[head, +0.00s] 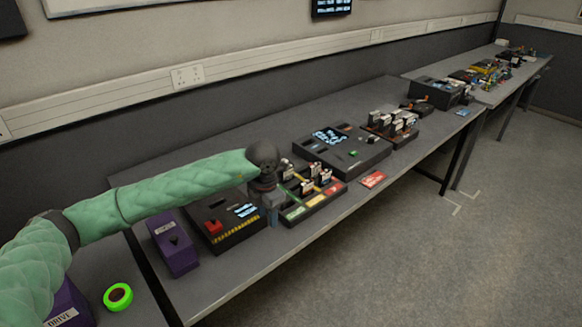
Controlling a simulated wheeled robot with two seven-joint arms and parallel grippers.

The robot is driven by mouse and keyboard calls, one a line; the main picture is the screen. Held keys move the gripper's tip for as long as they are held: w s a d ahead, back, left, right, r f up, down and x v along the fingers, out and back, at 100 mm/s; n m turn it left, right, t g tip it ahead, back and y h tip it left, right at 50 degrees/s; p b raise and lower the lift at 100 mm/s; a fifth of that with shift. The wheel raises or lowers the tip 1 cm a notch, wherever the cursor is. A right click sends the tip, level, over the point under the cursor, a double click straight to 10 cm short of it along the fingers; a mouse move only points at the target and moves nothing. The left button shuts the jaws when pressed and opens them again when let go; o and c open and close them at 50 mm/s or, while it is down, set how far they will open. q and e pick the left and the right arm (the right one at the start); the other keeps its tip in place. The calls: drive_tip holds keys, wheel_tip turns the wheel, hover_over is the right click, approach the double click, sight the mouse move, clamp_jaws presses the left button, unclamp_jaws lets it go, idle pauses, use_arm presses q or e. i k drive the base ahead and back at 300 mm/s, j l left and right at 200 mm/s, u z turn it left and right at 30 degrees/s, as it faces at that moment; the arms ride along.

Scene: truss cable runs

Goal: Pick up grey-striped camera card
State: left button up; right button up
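My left gripper (271,204) points down at the left end of a dark tray (318,205) with coloured label strips. Several small upright cards (308,187) stand in that tray, just right of the gripper. More upright cards stand in a rack (405,137) farther along the table. The cards are too small to tell which one has grey stripes. The gripper's fingers are small and partly merged with the tray behind, so I cannot tell whether they are open or hold anything. My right gripper is not in view.
A black box with a red part and yellow-black edge (226,225) and a purple box (172,247) stand left of the tray. A black console (345,152) stands behind it. A red flat piece (373,179) lies near the front edge. A green tape roll (118,296) is at lower left.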

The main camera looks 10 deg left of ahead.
sight(286, 177)
drive_tip(key=i, duration=1)
